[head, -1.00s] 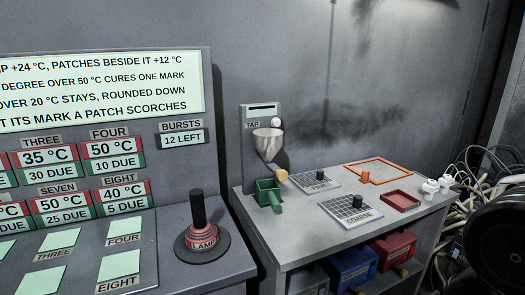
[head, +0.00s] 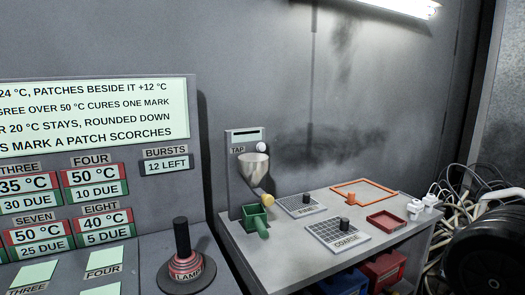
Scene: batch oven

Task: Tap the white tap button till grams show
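The white tap button (head: 261,146) is a small round knob at the upper right of the grey tap panel (head: 235,186), beside the label TAP. A narrow display strip (head: 247,134) sits above it; I can read no grams on it. A metal funnel (head: 254,165) with a yellow-tipped spout hangs below the button. A green scoop or cup (head: 256,219) stands on the bench under the funnel. My gripper is not in view, and nothing touches the button.
The grey bench (head: 272,252) holds the FINE sieve (head: 301,206), the COARSE sieve (head: 338,236), an orange outline (head: 363,191) and a red tray (head: 386,221). The LAMP stick (head: 182,240) stands left. Cables and dark rounded bulk crowd the right. The wall above the bench is clear.

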